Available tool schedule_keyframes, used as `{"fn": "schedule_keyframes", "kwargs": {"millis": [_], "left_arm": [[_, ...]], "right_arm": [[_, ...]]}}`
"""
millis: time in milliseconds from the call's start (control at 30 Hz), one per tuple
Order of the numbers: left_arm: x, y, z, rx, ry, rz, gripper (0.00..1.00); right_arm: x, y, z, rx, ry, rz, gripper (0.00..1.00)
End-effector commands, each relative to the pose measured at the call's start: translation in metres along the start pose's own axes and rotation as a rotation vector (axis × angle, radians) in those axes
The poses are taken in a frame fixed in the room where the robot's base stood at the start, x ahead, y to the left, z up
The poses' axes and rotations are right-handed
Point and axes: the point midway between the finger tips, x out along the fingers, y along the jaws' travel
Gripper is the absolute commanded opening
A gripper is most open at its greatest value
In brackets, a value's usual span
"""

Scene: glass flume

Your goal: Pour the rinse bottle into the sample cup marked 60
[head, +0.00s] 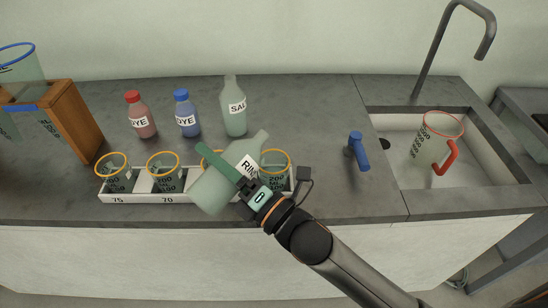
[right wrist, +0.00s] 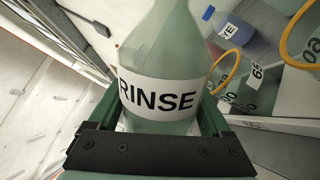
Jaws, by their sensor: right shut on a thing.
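The rinse bottle (head: 209,191) is pale green with a white label. My right gripper (head: 222,168) is shut around its body and holds it tilted above the rack, neck to the upper right. Its RINSE label fills the middle of the right wrist view (right wrist: 158,95). The bottle's mouth is near the rim of the rightmost orange-rimmed cup (head: 281,178); I cannot tell whether it is over it. No stream shows. This cup's place label is hidden in the head view. The white rack (head: 143,198) shows labels 75 and 70 at its left. My left gripper is out of view.
Orange-rimmed cups stand at 75 (head: 118,179) and 70 (head: 164,180); another is mostly behind the bottle. Red (head: 141,121), blue (head: 186,119) and pale green (head: 233,117) bottles stand behind. A blue-handled tap (head: 358,149) and sink with red-rimmed jug (head: 431,142) are right.

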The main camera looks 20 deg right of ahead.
Motion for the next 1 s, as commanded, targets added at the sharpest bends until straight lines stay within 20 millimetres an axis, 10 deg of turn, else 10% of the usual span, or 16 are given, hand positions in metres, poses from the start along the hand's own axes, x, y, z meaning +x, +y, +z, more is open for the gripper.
{"fn": "schedule_keyframes", "kwargs": {"millis": [1000], "left_arm": [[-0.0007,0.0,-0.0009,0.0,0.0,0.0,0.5]], "right_arm": [[0.0019,0.003,0.0016,0.072,-0.015,0.003,0.24]]}}
